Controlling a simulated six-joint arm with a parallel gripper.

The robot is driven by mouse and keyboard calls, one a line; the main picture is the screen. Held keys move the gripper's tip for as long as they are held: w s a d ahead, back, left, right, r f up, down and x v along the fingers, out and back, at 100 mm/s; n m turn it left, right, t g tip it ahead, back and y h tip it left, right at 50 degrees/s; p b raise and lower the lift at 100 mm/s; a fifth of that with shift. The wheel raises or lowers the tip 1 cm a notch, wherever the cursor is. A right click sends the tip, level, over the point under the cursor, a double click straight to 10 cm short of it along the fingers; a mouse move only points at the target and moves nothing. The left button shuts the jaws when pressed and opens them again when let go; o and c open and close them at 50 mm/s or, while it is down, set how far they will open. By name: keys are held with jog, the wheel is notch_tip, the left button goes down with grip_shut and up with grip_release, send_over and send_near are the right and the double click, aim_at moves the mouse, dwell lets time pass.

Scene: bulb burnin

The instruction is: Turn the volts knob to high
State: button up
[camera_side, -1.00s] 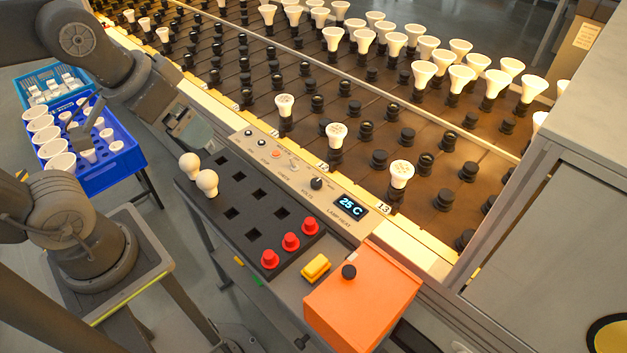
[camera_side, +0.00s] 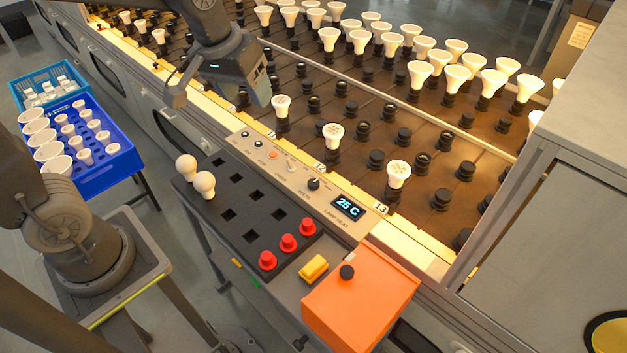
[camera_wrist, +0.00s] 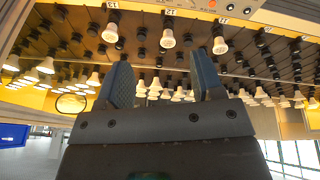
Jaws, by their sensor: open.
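The volts knob (camera_side: 313,184) is a small round black knob on the beige control panel (camera_side: 275,158), near the display (camera_side: 348,207) that reads 25 C. Its pointer direction is too small to tell. My gripper (camera_side: 262,96) is up and left of the panel, above the near edge of the bulb rack, well apart from the knob. In the wrist view its two blue-grey fingers (camera_wrist: 163,82) stand wide apart with nothing gripped between them. Part of the panel (camera_wrist: 240,10) shows at the top right of that view, with the volts knob not clearly identifiable.
White bulbs (camera_side: 333,135) stand in the rack along the panel, one close to my gripper. The black tray (camera_side: 240,205) holds two round bulbs (camera_side: 204,184) and red buttons (camera_side: 289,242). A yellow block (camera_side: 313,267) and orange box (camera_side: 360,300) sit to its right. A blue crate (camera_side: 95,180) is at left.

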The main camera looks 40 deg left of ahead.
jog(key=w+f+n+g, duration=0.2)
jog(key=w+f+n, duration=0.1)
jog(key=w+f, duration=0.7)
jog(key=n+g, duration=0.2)
jog(key=n, duration=0.1)
send_over(313, 182)
notch_tip(313, 182, down, 13)
notch_tip(313, 182, down, 13)
jog(key=shift+f, duration=0.1)
jog(key=c, duration=0.9)
